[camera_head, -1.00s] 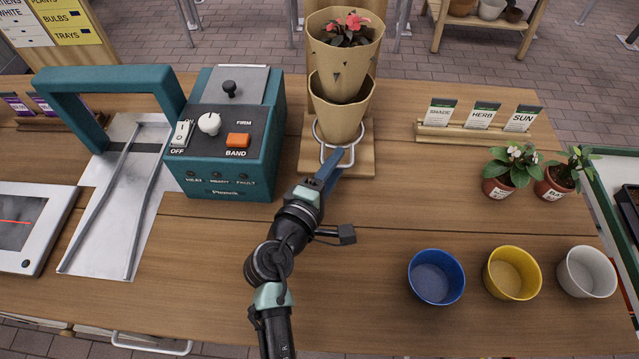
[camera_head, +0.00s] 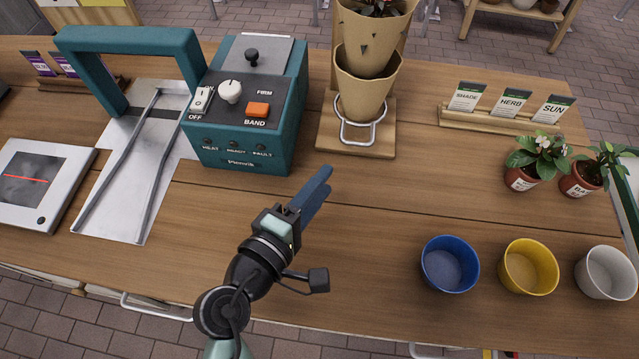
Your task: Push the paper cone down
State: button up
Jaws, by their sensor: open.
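A tan paper cone (camera_head: 372,45) holds a plant with dark leaves and red flowers, cut off by the top edge of the view. Its lower end sits inside a second tan paper sleeve (camera_head: 362,92), which rests in a wire ring on a wooden stand (camera_head: 332,138). My gripper (camera_head: 320,183) is open and empty, with blue fingers pointing up and right. It is over the table in front of the stand, apart from the cone and the stand. The gap between the fingers is hard to see from here.
A teal machine (camera_head: 245,125) with a knob and switches stands left of the stand, beside a teal-handled frame (camera_head: 128,42). Blue (camera_head: 450,265), yellow (camera_head: 528,267) and white (camera_head: 605,273) pots stand front right. Two potted plants and a card rack (camera_head: 505,122) are behind them.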

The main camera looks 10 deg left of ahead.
jog(key=shift+c, duration=1.2)
jog(key=shift+w+d+r+m, duration=0.1)
jog(key=shift+d+m, duration=0.2)
jog(key=shift+c, duration=1.2)
jog(key=d+m, duration=0.1)
jog(key=m, duration=0.1)
jog(key=d+r+m+g+y+p, duration=0.1)
jog(key=d+m, duration=0.1)
jog(key=m, duration=0.1)
jog(key=w+d+r+m+g+p, duration=0.1)
jog(key=d+m, duration=0.1)
jog(key=m, duration=0.1)
jog(key=shift+w+r+y, duration=0.1)
jog(key=shift+r+y, duration=0.05)
jog(key=shift+y, duration=0.25)
grip_shut()
notch_tip(320, 180, up, 5)
jog(key=m+y+p, duration=0.2)
jog(key=m+y, duration=0.1)
jog(key=m, duration=0.2)
jog(key=shift+m+y, duration=0.4)
jog(key=shift+y, duration=0.2)
jog(key=x, duration=0.3)
jog(key=f+x, duration=0.1)
jog(key=x, duration=0.3)
jog(key=s+f+p+x, duration=0.1)
jog(key=x, duration=0.2)
jog(key=shift+w+a+f, duration=0.25)
jog(key=shift+w+a, duration=0.05)
jog(key=shift+a, duration=0.05)
